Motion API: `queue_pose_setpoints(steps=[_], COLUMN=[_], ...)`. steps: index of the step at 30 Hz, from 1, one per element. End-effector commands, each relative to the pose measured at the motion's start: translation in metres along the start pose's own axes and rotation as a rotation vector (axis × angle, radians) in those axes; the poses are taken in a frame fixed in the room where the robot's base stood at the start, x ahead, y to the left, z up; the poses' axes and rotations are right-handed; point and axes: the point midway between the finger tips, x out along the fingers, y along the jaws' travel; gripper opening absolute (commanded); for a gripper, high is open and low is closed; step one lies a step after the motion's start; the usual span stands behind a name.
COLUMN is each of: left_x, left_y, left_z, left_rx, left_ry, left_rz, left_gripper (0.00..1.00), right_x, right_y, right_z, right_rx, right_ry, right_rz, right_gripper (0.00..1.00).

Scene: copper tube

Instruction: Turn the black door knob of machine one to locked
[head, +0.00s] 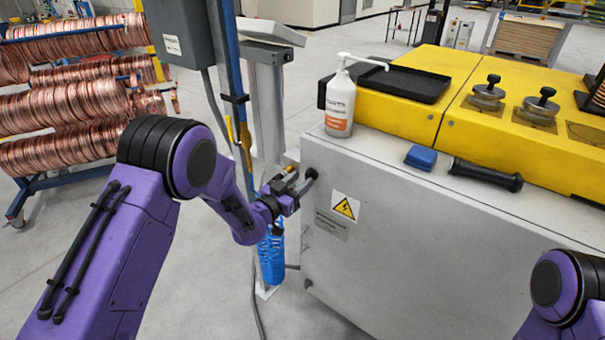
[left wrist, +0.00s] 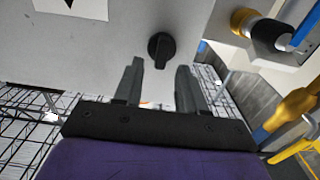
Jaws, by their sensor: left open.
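The black door knob (head: 311,173) sits near the upper left corner of the grey cabinet face of the machine (head: 400,235). In the left wrist view the knob (left wrist: 161,47) shows as a round black base with a raised bar. My left gripper (head: 300,187) is at the knob in the head view. In the left wrist view its two fingers (left wrist: 158,75) are apart, with the knob just beyond the gap between their tips. Nothing is between the fingers. My right gripper is out of view; only part of my right arm shows at the lower right.
A grey post (head: 268,105) with a blue pipe and yellow valve handle (head: 245,137) stands just left of the cabinet. A blue coiled hose (head: 272,255) hangs below my gripper. A white pump bottle (head: 340,103) and a black-handled tool (head: 486,174) are on the cabinet top.

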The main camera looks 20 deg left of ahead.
Motion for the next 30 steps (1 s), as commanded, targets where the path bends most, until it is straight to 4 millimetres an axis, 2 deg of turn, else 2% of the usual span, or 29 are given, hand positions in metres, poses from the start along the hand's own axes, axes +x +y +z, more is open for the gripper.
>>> queue_pose_setpoints(steps=[4,12,13,16,17,30], left_x=[0.017,0.020,0.020,0.020,0.020,0.019], left_y=[0.000,0.000,0.000,0.000,0.000,-0.001], left_z=[0.000,0.001,0.001,0.001,0.001,0.001], left_rx=[0.000,-0.002,-0.001,-0.001,-0.001,-0.062], left_ry=[-0.001,-0.001,-0.001,-0.002,-0.002,-0.001], left_rz=[0.000,-0.001,-0.001,-0.001,-0.001,-0.002], left_gripper=[0.40,0.40,0.37,0.05,0.00,0.00], right_x=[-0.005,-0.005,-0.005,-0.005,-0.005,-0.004], right_y=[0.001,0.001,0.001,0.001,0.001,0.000], right_z=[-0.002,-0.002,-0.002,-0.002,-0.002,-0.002], right_rx=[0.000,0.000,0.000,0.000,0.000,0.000], right_ry=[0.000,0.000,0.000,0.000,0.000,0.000], right_rz=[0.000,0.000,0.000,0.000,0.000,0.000], right_gripper=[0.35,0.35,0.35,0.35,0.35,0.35])
